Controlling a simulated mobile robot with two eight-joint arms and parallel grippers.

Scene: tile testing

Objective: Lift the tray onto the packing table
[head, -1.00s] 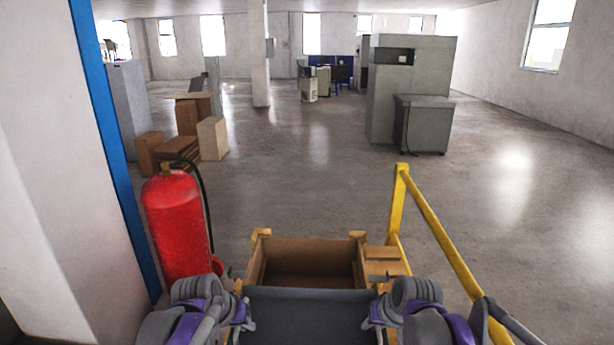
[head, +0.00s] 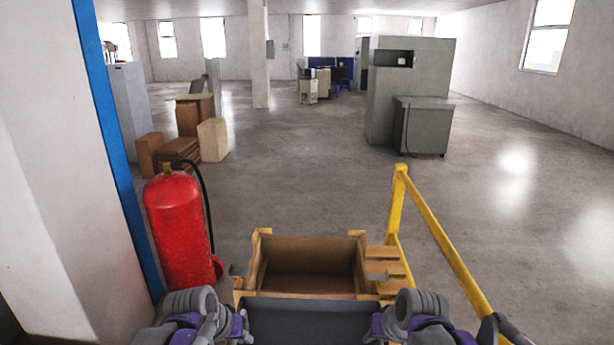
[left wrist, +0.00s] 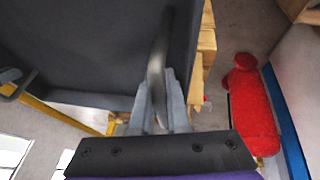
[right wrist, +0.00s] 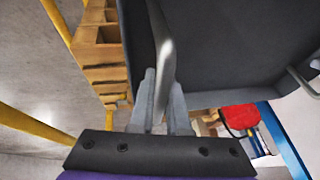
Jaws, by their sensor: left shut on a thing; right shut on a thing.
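The dark grey tray (head: 310,318) is at the bottom middle of the head view, close in front of me, between my grippers; its near part is cut off by the frame. My left gripper (head: 240,325) is shut on a grey bar handle at the tray's side, which shows in the left wrist view (left wrist: 158,55). My right gripper (head: 378,325) is shut on the opposite handle, seen in the right wrist view (right wrist: 164,45). The tray's underside and what supports it are hidden. I cannot make out a packing table for certain.
An open brown wooden crate (head: 310,243) lies just beyond the tray, with wooden slats (head: 386,254) beside it. A red fire extinguisher (head: 178,225) stands at left by a wall. A yellow rail (head: 440,240) runs along the right. Open floor (head: 310,180) lies beyond.

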